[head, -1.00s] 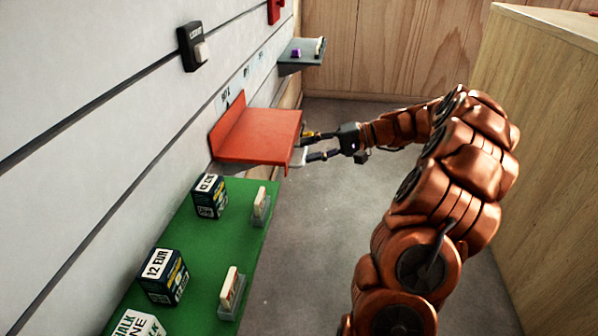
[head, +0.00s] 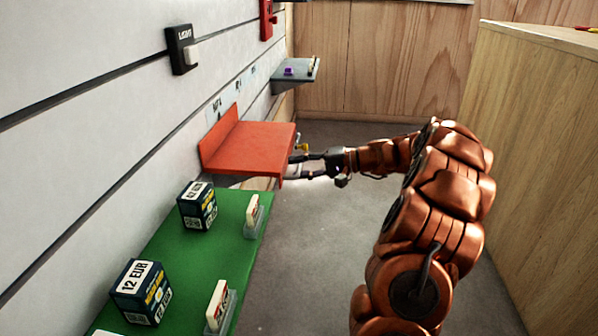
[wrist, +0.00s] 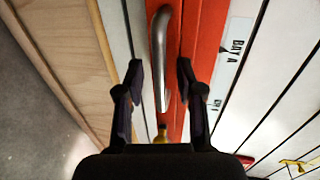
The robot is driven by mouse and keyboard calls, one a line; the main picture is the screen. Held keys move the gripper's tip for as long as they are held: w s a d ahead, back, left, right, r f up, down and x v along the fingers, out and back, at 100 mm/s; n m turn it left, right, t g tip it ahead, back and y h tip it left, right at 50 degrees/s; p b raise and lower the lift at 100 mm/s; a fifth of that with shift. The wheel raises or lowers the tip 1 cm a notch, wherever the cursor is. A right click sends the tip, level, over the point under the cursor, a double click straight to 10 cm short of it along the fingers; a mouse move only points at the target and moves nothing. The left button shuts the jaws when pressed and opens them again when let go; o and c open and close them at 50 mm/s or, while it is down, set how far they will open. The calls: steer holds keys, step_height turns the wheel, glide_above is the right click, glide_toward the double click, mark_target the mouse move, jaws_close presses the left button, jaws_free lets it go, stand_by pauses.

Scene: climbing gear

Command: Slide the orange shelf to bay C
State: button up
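The orange shelf (head: 250,146) is on the slatted wall beside the label nearest me, which reads BAY A in the wrist view (wrist: 238,50). Further labels (head: 239,86) run along the wall beyond it, too small to read. The shelf's metal handle (wrist: 159,50) shows in the wrist view against its orange face. My gripper (head: 290,168) is at the shelf's outer edge. In the wrist view its two dark fingers (wrist: 159,78) stand apart on either side of the handle, with gaps visible. The tips are partly hidden by the shelf in the head view.
A green shelf (head: 200,258) with boxes and small card stands is nearer me. A grey shelf (head: 296,70) with a purple item is further along the wall. A black light switch (head: 182,50) is above. A wooden counter (head: 535,130) stands right; the floor between is clear.

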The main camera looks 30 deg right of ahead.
steer(key=shift+w+a, duration=0.1)
jaws_close()
stand_by(0.3)
stand_by(0.4)
